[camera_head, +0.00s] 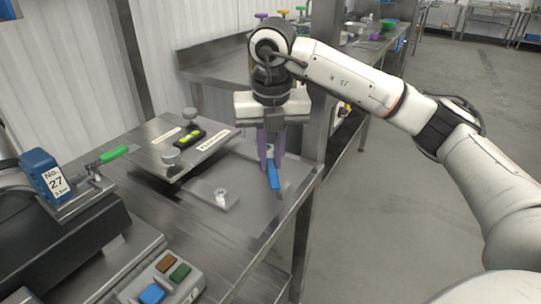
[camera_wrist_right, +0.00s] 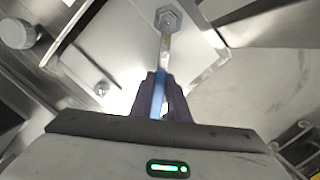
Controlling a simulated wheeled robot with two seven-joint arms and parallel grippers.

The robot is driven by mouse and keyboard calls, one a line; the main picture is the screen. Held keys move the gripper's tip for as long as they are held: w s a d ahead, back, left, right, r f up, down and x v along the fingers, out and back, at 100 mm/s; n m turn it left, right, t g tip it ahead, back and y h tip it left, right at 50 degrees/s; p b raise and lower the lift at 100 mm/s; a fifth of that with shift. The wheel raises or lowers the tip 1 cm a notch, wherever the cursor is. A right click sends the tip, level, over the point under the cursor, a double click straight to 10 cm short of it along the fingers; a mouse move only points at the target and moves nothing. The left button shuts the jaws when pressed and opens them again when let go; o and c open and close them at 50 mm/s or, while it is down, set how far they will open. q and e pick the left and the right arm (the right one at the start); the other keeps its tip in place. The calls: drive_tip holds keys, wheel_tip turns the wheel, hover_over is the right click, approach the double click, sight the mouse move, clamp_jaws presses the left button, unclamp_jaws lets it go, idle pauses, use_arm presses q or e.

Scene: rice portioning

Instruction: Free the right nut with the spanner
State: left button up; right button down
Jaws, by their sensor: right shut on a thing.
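My right gripper (camera_head: 270,160) points down over the steel bench and is shut on the blue handle of the spanner (camera_head: 273,177). In the right wrist view the gripper (camera_wrist_right: 160,95) holds the blue handle (camera_wrist_right: 158,92), and the grey shank (camera_wrist_right: 165,52) runs away to a hex shape (camera_wrist_right: 168,18). I cannot tell whether this is the spanner's head alone or its head around a nut. A small nut or stud (camera_head: 220,195) stands on a flat metal plate (camera_head: 200,190), left of the gripper; it also shows in the right wrist view (camera_wrist_right: 101,88). My left gripper is not in view.
A raised steel plate (camera_head: 155,135) with round knobs (camera_head: 171,156) and a spirit level (camera_head: 190,138) stands behind left. A blue block marked 27 (camera_head: 42,176), a green-handled clamp (camera_head: 114,153) and a button box (camera_head: 165,278) are at left. Open floor (camera_head: 400,190) lies right.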

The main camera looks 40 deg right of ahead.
drive_tip(key=shift+f+b, duration=0.35)
drive_tip(key=shift+f, duration=0.1)
idle(0.7)
drive_tip(key=shift+f, duration=0.3)
idle(0.4)
drive_tip(key=shift+s+d+n, duration=0.25)
drive_tip(key=shift+d+n, duration=0.3)
drive_tip(key=shift+n, duration=0.15)
drive_tip(key=shift+s+d, duration=0.1)
drive_tip(key=shift+d+n, duration=0.1)
drive_tip(key=shift+n, duration=0.2)
